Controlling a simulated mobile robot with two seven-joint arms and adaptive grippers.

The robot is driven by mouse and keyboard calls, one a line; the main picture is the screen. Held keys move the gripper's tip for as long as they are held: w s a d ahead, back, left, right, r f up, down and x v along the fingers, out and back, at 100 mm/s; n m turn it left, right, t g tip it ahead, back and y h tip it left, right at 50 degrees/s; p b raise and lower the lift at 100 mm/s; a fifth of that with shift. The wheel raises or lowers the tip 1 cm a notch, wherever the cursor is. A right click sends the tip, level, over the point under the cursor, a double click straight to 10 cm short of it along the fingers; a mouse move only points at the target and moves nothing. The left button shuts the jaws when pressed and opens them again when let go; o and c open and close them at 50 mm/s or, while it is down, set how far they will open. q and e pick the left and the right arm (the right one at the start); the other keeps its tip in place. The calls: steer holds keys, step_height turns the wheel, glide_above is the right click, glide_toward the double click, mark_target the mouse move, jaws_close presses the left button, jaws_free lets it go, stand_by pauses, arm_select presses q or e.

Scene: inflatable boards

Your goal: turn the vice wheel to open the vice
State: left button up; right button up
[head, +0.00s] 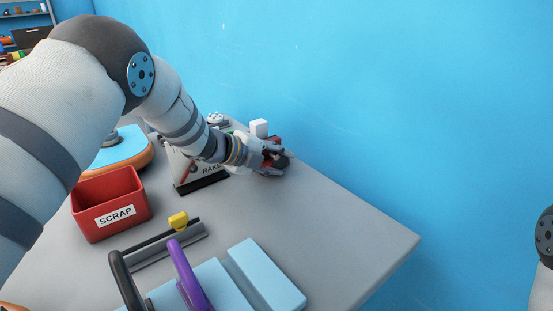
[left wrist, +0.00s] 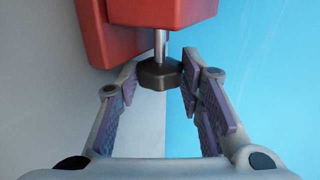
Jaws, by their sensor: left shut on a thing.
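The red vice (left wrist: 165,12) fills the top of the left wrist view, with a bare metal screw coming out of it. A dark faceted wheel (left wrist: 158,76) sits on the end of that screw. My left gripper (left wrist: 161,68) is shut on the wheel, one finger on each side of it. In the head view my left gripper (head: 276,154) is at the small red vice (head: 272,141) near the table's wall-side edge. The gripper hides much of the vice there, and I cannot tell how wide its jaws stand. My right gripper is out of view.
The grey table (head: 340,228) is clear between the vice and its right corner. A red SCRAP bin (head: 88,190), a RAKEL box (head: 187,173), a yellow-knobbed tool (head: 178,221) and pale blue pieces (head: 266,273) stand on it. A white block (head: 259,127) is beside the vice. The blue wall (head: 370,90) is close behind.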

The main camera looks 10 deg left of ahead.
arm_select(q)
steer(key=shift+t+h, duration=0.3)
steer(key=shift+t, duration=0.1)
steer(key=shift+f, duration=0.1)
steer(key=o, duration=1.1)
steer(key=shift+o, duration=0.2)
